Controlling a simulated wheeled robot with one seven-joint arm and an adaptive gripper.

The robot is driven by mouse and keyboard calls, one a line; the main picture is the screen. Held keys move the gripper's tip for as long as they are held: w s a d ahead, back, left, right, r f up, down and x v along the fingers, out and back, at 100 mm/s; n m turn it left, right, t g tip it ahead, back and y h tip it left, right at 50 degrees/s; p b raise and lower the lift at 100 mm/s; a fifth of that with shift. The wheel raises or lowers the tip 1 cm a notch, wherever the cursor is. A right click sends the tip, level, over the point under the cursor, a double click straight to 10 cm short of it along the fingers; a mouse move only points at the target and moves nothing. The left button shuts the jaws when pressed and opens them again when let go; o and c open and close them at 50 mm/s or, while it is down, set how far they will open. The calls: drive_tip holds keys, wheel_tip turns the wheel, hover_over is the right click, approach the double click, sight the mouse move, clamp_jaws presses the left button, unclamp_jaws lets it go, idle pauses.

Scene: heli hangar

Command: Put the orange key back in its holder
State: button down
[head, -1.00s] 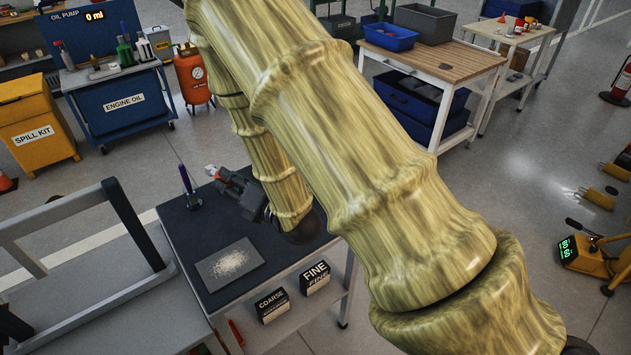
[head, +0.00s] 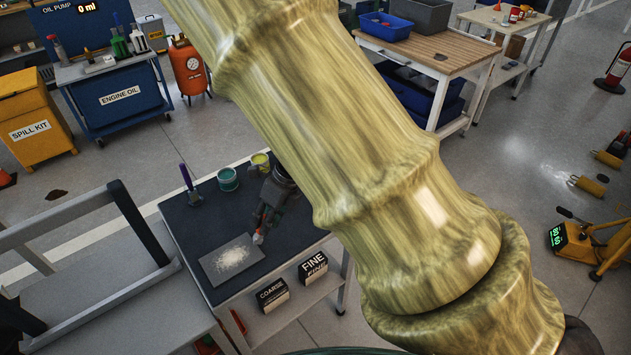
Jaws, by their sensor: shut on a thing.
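My gripper (head: 264,218) is over the dark top of the small bench (head: 205,225), just right of the grey plate. It is shut on a small orange and pale thing (head: 258,236) that pokes out from its fingertips. This thing is too small here to tell if it is the orange key. I cannot make out a key holder in this view. My arm covers much of the middle of the picture and hides part of the bench's right side.
A grey plate with white powder (head: 230,258) lies on the bench. A purple-handled tool (head: 188,182), a teal pot (head: 228,179) and a yellow pot (head: 261,161) stand at its back. A grey frame (head: 80,225) stands left.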

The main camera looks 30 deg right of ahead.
drive_tip(key=s+d+r+n+g+h+p, duration=0.1)
drive_tip(key=d+r+n+h, duration=0.1)
drive_tip(key=d, duration=0.5)
drive_tip(key=s+d+r+n+h+p, duration=0.1)
drive_tip(key=d+n+h, duration=0.2)
drive_tip(key=d, duration=0.4)
drive_tip(key=shift+w+d+f+p, duration=0.75)
drive_tip(key=shift+w+d+p, duration=0.5)
drive_tip(key=shift+w, duration=1.05)
drive_tip(key=shift+w+d+f+p, duration=0.85)
drive_tip(key=shift+w+d, duration=0.7)
drive_tip(key=shift+w, duration=0.8)
drive_tip(key=shift+w+d+f+p, duration=0.65)
drive_tip(key=shift+w+d+p, duration=0.65)
drive_tip(key=shift+w, duration=1)
drive_tip(key=c, duration=1.2)
unclamp_jaws()
drive_tip(key=shift+o, duration=0.2)
drive_tip(key=shift+r, duration=0.1)
wheel_tip(320, 180, up, 12)
drive_tip(key=b, duration=0.4)
drive_tip(key=shift+s, duration=0.1)
